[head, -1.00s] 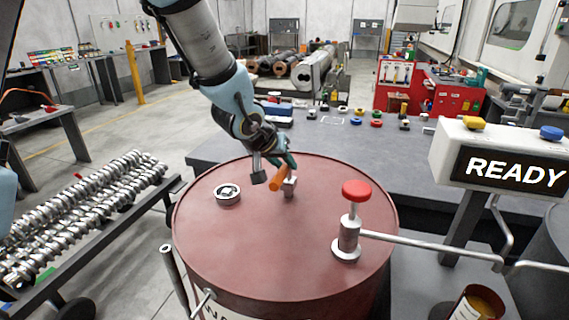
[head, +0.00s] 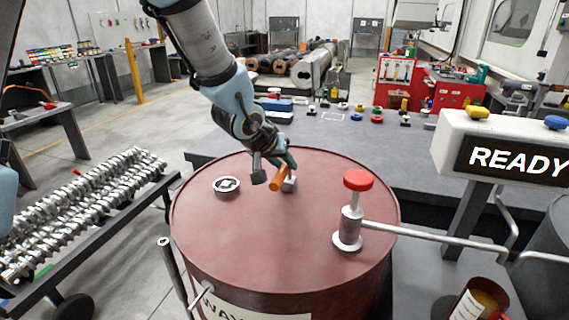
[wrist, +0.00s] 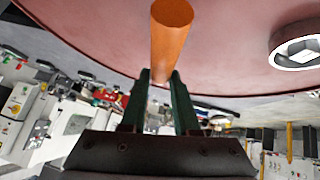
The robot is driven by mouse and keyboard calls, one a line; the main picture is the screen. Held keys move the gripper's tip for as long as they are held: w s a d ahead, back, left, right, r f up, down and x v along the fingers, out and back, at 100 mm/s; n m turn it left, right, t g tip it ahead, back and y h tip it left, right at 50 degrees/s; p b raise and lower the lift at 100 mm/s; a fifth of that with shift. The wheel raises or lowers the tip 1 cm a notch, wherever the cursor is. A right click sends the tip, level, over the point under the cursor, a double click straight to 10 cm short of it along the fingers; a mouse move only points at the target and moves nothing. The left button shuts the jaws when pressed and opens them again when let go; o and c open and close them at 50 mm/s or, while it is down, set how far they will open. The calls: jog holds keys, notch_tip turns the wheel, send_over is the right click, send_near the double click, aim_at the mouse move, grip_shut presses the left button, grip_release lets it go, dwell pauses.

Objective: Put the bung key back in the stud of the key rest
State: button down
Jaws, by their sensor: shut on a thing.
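The bung key's orange handle (head: 277,180) is in my gripper (head: 287,162), above the far half of the red-brown drum top (head: 290,225). In the wrist view the handle (wrist: 171,40) runs up from between the green fingers (wrist: 159,82), which are shut on it. In the head view the handle is tilted. A small grey metal block (head: 289,185) shows directly beside it, low at the drum top. I cannot tell whether this block is the key's own end or the stud of the key rest. The contact there is hidden.
A round fitting (head: 227,185) with a square recess sits left on the drum top, and also shows in the wrist view (wrist: 297,45). A red-capped valve (head: 352,205) with a pipe stands at the right. A READY display (head: 510,165) is farther right.

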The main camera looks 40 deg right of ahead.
jog(key=c, duration=0.6)
grip_release()
jog(key=p+v, duration=0.3)
jog(key=v, duration=0.8)
jog(key=w+a+f+n+t+y, duration=0.1)
jog(key=w+a+f+n+y, duration=0.1)
jog(key=w+a, duration=0.55)
jog(key=w+a+f+n+t+y, duration=0.1)
jog(key=w+a+n+y, duration=0.2)
jog(key=a, duration=0.8)
jog(key=s+a+n+g+y, duration=0.1)
jog(key=a, duration=0.6)
jog(key=s+a+f+n+g, duration=0.1)
jog(key=a+n, duration=0.1)
jog(key=a, duration=0.5)
jog(key=a+f+n+g+y, duration=0.1)
jog(key=a, duration=0.6)
jog(key=shift+s+a+f+y, duration=0.2)
jog(key=shift+s+y, duration=0.1)
jog(key=shift+s, duration=0.1)
